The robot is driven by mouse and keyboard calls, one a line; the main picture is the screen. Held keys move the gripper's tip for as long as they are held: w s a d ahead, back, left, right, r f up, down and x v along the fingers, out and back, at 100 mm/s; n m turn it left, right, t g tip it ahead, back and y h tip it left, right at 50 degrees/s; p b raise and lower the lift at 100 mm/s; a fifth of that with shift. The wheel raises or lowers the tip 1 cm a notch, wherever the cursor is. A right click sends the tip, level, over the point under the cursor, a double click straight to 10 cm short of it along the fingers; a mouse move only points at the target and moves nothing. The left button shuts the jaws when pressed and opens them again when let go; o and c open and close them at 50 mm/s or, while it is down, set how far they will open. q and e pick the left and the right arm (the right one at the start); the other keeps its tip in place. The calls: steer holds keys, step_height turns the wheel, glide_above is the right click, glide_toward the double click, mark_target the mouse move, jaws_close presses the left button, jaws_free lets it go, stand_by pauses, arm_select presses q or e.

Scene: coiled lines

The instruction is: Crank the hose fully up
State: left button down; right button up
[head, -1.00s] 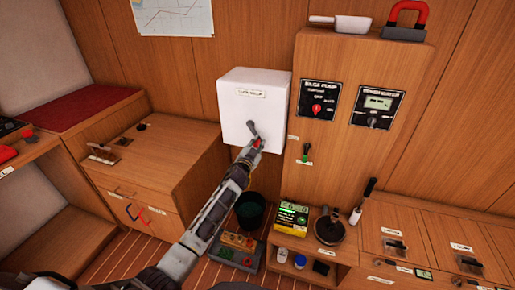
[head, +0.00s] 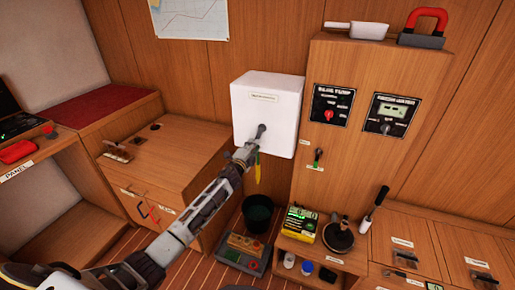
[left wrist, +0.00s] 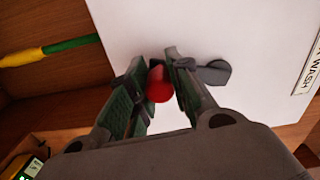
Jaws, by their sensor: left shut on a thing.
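A white box (head: 267,112) is fixed to the wood wall, and its label reads partly "WASH" in the left wrist view. A grey crank (head: 261,131) sits on its front. The crank arm also shows in the left wrist view (left wrist: 215,72), with a red knob (left wrist: 159,86) at its end. My left gripper (head: 247,153) is shut on the red knob, below and left of the crank's hub. A yellow hose end (head: 257,168) hangs below the box; in the left wrist view it shows with a green part (left wrist: 50,50). My right gripper is out of view.
A wooden cabinet (head: 335,170) with dial panels stands right of the box. Below are a dark bucket (head: 257,213), a grey case (head: 241,255) and a yellow device (head: 301,226). A wooden counter (head: 175,150) lies to the left.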

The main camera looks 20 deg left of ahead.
arm_select(q)
steer(key=shift+a+r+m, duration=0.3)
steer(key=shift+a+m, duration=0.45)
steer(key=shift+m, duration=0.25)
steer(key=m, duration=0.1)
steer(key=a+r+m+p, duration=0.1)
steer(key=shift+w+a+r+m, duration=0.1)
steer(key=shift+a+m, duration=0.15)
steer(key=shift+m, duration=0.05)
steer(key=r+m+p, duration=0.1)
steer(key=a+r+m+p, duration=0.1)
steer(key=m, duration=0.1)
steer(key=shift+a, duration=0.15)
steer(key=shift+a+r+m+p, duration=0.2)
steer(key=shift+r+m, duration=0.1)
steer(key=shift+m, duration=0.3)
steer(key=shift+a+r+m+p, duration=0.1)
steer(key=shift+r+m+p, duration=0.15)
steer(key=shift+m, duration=0.35)
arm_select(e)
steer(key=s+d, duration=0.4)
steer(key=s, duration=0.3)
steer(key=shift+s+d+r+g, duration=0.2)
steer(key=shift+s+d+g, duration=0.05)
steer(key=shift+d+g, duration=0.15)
arm_select(q)
steer(key=c, duration=1.4)
jaws_free()
steer(key=shift+o, duration=0.7)
